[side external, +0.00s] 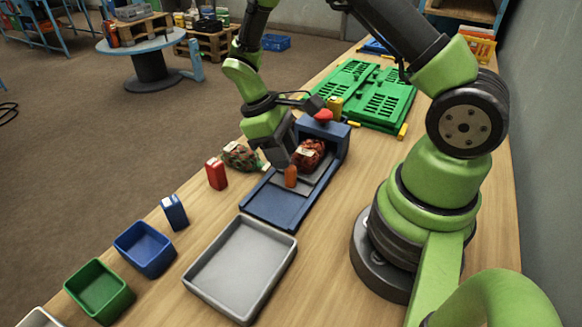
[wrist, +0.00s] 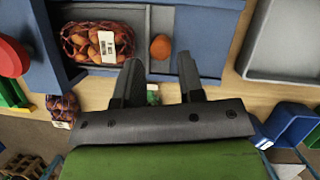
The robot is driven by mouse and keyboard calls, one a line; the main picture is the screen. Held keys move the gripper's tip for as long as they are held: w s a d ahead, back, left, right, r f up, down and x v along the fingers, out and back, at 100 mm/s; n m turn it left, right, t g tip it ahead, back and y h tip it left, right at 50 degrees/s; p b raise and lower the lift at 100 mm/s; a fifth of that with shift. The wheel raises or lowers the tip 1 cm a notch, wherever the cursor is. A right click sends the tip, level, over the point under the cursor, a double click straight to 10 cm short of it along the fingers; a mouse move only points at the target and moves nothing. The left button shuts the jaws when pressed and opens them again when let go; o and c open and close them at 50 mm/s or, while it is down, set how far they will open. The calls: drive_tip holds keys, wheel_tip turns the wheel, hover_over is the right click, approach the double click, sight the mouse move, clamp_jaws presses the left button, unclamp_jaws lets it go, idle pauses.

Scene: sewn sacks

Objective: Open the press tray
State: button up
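The blue press (side external: 335,137) stands on the bench with a red knob (side external: 323,115) on top. Its grey tray (side external: 316,180) lies in the blue bed, with an upright orange handle (side external: 291,176) at its front end. The handle also shows in the wrist view (wrist: 160,46). A red net sack with a white label (side external: 306,155) lies on the tray at the press mouth; it shows in the wrist view too (wrist: 90,40). My gripper (wrist: 159,63) is open and empty, its fingers apart beside the tray, with the handle beyond the gap between the fingertips. Contact cannot be told.
Another net sack (side external: 240,157) and a red box (side external: 216,174) lie left of the press. A grey bin (side external: 243,268), blue bin (side external: 146,248), green bin (side external: 99,291) and small blue box (side external: 174,211) stand in front. A green folded crate (side external: 365,95) lies behind.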

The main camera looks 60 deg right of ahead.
drive_tip(key=shift+x, duration=2.25)
drive_tip(key=shift+r, duration=0.1)
clamp_jaws()
drive_tip(key=a, duration=0.6)
drive_tip(key=shift+a, duration=0.15)
unclamp_jaws()
